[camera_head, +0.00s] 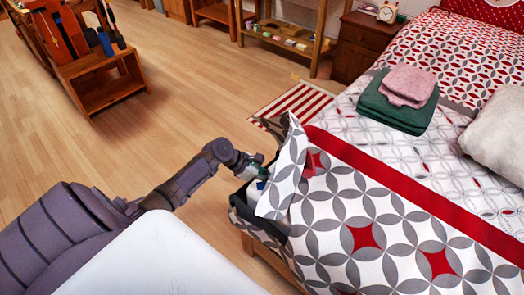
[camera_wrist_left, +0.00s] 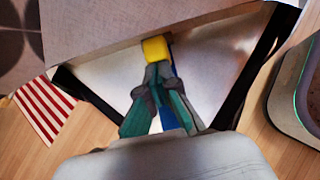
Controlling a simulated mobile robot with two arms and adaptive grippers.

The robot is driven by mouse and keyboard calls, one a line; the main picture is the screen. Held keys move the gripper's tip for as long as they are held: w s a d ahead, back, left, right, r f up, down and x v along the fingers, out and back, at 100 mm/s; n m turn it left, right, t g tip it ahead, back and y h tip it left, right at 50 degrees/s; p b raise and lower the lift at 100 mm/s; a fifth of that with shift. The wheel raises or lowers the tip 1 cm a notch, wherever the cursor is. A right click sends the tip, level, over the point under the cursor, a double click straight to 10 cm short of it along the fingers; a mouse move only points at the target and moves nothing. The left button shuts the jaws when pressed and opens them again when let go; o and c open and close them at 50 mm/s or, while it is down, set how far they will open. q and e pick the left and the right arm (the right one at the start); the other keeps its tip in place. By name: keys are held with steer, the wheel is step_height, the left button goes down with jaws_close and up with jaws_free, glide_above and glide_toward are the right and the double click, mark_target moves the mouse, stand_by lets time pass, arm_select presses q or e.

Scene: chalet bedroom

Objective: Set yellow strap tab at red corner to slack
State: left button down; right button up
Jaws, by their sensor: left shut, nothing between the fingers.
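The yellow strap tab (camera_wrist_left: 156,48) shows in the left wrist view, at the edge of a greyish-white panel, with a blue strap (camera_wrist_left: 173,62) beside and behind it. My left gripper (camera_wrist_left: 154,72) is shut and empty, with its fingertips right at the near side of the tab. I cannot tell whether they touch it. In the head view my left gripper (camera_head: 260,170) is at the lifted bedding at the near corner of the bed. The tab is hidden or too small there. I cannot make out a red corner marker for certain. My right gripper is not in view.
The patterned bed (camera_head: 380,225) fills the right, with folded towels (camera_head: 398,98) and a white pillow (camera_head: 499,135) on it. Dark bands (camera_wrist_left: 250,62) flank the panel in the wrist view.

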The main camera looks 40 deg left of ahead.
arm_select(q)
steer(key=shift+d, duration=0.35)
steer(key=v, duration=1.2)
steer(key=shift+a, duration=0.35)
